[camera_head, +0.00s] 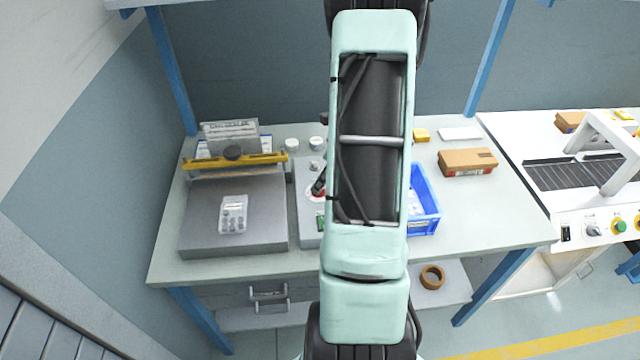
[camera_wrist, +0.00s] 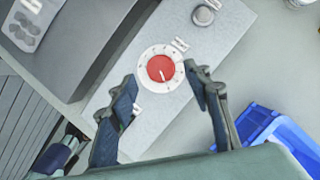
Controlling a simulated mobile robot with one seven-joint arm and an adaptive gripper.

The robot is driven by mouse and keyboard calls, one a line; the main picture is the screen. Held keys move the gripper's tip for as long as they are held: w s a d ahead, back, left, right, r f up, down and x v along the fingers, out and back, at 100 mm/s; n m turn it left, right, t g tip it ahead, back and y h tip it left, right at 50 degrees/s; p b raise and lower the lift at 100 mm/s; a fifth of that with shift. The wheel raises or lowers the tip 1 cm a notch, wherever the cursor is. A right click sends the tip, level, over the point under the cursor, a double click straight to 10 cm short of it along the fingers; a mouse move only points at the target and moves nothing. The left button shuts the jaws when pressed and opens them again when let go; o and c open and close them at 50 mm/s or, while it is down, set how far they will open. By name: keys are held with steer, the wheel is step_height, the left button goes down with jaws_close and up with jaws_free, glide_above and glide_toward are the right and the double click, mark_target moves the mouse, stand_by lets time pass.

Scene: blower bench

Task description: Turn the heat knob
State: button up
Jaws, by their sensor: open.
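The heat knob, a red round dial with a white pointer mark (camera_wrist: 161,68), sits in a white scale ring on a light grey panel (camera_wrist: 225,40) in the wrist view. My gripper (camera_wrist: 163,83) is open and empty. Its two dark fingers are spread, one on each side of the dial and nearer the camera; I cannot tell how high they are above it. In the head view my arm hides most of the panel (camera_head: 305,225); only a little of the red and white dial shows at its left edge.
A smaller grey round knob (camera_wrist: 204,15) is on the same panel. A blue bin (camera_head: 427,215) stands to the right. A grey plate machine with a yellow bar (camera_head: 200,163) stands to the left. A cardboard box (camera_head: 467,161) lies at the back right of the bench.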

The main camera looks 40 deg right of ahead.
steer(key=shift+x, duration=1.8)
steer(key=shift+c, duration=0.5)
steer(key=c, duration=1.1)
